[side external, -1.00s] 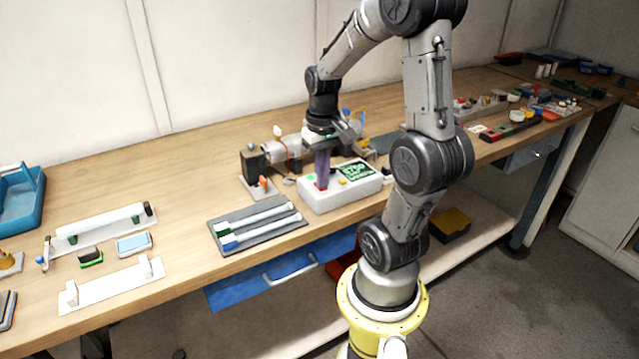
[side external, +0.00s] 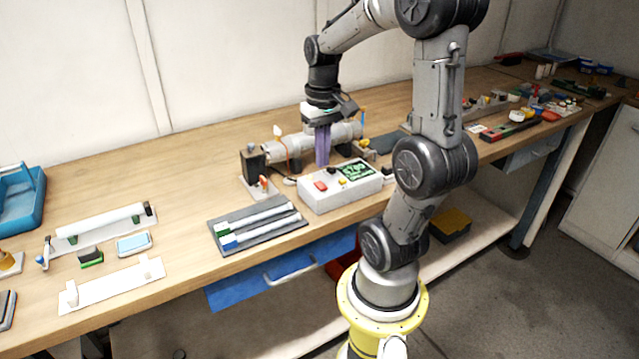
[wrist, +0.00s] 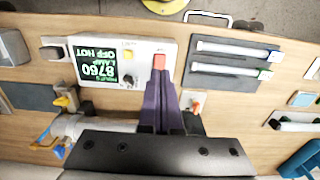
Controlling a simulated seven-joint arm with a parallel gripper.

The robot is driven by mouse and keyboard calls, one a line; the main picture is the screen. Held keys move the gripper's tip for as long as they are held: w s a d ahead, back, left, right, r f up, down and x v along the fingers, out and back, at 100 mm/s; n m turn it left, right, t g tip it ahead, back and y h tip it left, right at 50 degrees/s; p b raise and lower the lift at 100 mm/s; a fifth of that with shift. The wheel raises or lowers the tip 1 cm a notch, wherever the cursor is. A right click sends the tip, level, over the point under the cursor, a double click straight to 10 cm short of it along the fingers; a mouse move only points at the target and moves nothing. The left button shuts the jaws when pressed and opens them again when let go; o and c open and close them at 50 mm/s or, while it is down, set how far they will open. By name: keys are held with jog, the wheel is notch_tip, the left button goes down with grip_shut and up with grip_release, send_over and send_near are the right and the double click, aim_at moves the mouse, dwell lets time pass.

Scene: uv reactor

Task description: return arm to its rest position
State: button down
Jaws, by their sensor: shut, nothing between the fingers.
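My gripper (side external: 322,160) has purple fingers that are shut with nothing between them. In the side view it hangs pointing down just behind the white control box (side external: 340,190), with its tips apart from the red button (side external: 320,185). In the wrist view the closed fingers (wrist: 160,88) point toward the red button (wrist: 159,62) on the control box (wrist: 147,55). The box's display (wrist: 96,60) is lit green and reads 8760, with words that look like "LAMP OFF HOT".
A grey cylindrical reactor (side external: 300,147) lies behind the box, close to my gripper. A grey tray (side external: 250,208) with two white tubes is left of the box. White stands (side external: 112,286) and a blue bin (side external: 18,200) are farther left. Space above the bench is open.

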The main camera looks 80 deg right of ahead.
jog(key=shift+r, duration=0.75)
jog(key=w+a+r+n+t+h, duration=0.1)
jog(key=w+a+r+n, duration=0.15)
jog(key=a, duration=0.25)
jog(key=w+a+r+n+t, duration=0.1)
jog(key=a+n, duration=0.2)
jog(key=a, duration=0.3)
jog(key=s+a+n+t+y, duration=0.1)
jog(key=s+a+n+t, duration=0.2)
jog(key=a, duration=0.5)
jog(key=shift+s+a+f+t, duration=0.15)
jog(key=shift+s+f+t, duration=0.15)
jog(key=shift+s, duration=0.1)
jog(key=shift+n, duration=0.25)
